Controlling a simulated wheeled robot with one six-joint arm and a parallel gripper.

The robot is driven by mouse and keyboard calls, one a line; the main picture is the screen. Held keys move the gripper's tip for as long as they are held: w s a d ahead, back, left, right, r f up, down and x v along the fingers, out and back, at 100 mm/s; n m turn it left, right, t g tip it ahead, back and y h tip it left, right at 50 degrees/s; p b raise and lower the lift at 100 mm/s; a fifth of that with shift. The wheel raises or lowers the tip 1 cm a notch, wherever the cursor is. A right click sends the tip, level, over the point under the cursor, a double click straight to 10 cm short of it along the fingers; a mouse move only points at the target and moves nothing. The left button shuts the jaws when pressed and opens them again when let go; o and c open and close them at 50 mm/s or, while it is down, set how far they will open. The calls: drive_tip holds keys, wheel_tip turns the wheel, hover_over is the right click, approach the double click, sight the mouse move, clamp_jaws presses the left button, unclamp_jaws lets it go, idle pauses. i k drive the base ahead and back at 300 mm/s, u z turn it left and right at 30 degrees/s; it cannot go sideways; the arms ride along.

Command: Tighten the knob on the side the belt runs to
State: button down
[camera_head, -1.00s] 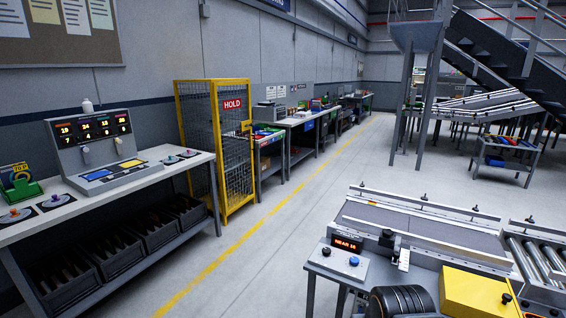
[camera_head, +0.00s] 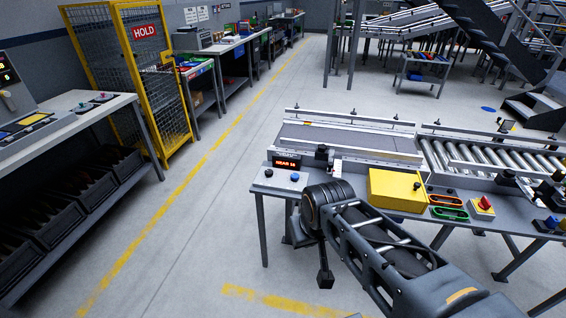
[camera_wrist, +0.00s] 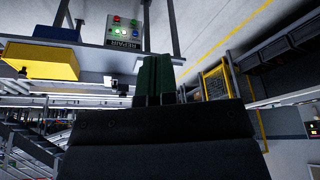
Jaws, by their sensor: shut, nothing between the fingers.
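The grey conveyor belt (camera_head: 345,138) lies between metal rails at the centre of the head view. A black knob (camera_head: 321,152) stands at its near left corner, by a small red-lit display (camera_head: 286,163). Another black knob (camera_head: 505,178) sits farther right, beside the rollers. Which way the belt runs cannot be told. My gripper (camera_wrist: 160,82) shows in the wrist view with its dark green fingers together and empty. It is off the knobs, in front of the bench. The wrist view shows the yellow box (camera_wrist: 40,62) and the button panel (camera_wrist: 122,32) upside down.
A roller section (camera_head: 490,158) adjoins on the right. A yellow cage (camera_head: 125,85) stands left; open floor lies between.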

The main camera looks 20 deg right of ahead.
sight(268, 172)
drive_tip(key=u, duration=0.45)
drive_tip(key=i, duration=1.15)
drive_tip(key=z, duration=0.45)
